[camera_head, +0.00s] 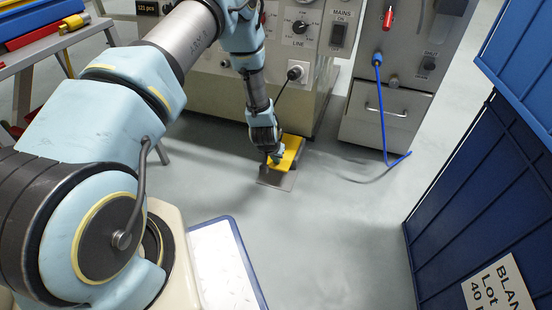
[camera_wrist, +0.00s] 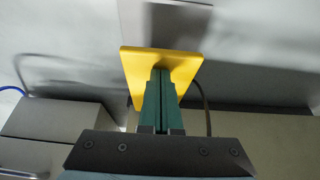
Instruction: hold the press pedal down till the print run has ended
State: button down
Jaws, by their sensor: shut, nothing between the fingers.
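The yellow press pedal (camera_head: 290,152) sits on a grey metal base plate (camera_head: 276,180) on the floor in front of the press cabinet. My gripper (camera_head: 272,160) reaches down to the pedal from above. In the wrist view the yellow pedal (camera_wrist: 185,62) lies right under the fingertips (camera_wrist: 161,72), which are shut together with nothing between them. The tips appear to touch the pedal's top, though the exact contact and how far the pedal is pressed are hard to tell.
The press cabinet (camera_head: 300,40) with dials and a MAINS switch stands behind the pedal. A grey unit (camera_head: 385,110) with a blue cable (camera_head: 381,110) is right of it. A blue crate (camera_head: 480,190) stands at the right. A blue-rimmed tray (camera_head: 236,222) is near my base. Floor between is clear.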

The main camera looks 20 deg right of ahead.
jog(key=shift+s+a+f, duration=0.2)
jog(key=shift+a+f, duration=0.1)
jog(key=shift+f, duration=0.15)
jog(key=r+p, duration=0.1)
jog(key=r, duration=0.1)
jog(key=r+p, duration=0.3)
jog(key=shift+w+d+r, duration=0.25)
jog(key=shift+r, duration=0.15)
jog(key=s+a+r+p, duration=0.3)
jog(key=s+a+r, duration=0.1)
jog(key=r, duration=0.2)
jog(key=shift+s+a+r, duration=0.15)
jog(key=shift+s+r, duration=0.15)
jog(key=shift+s, duration=0.1)
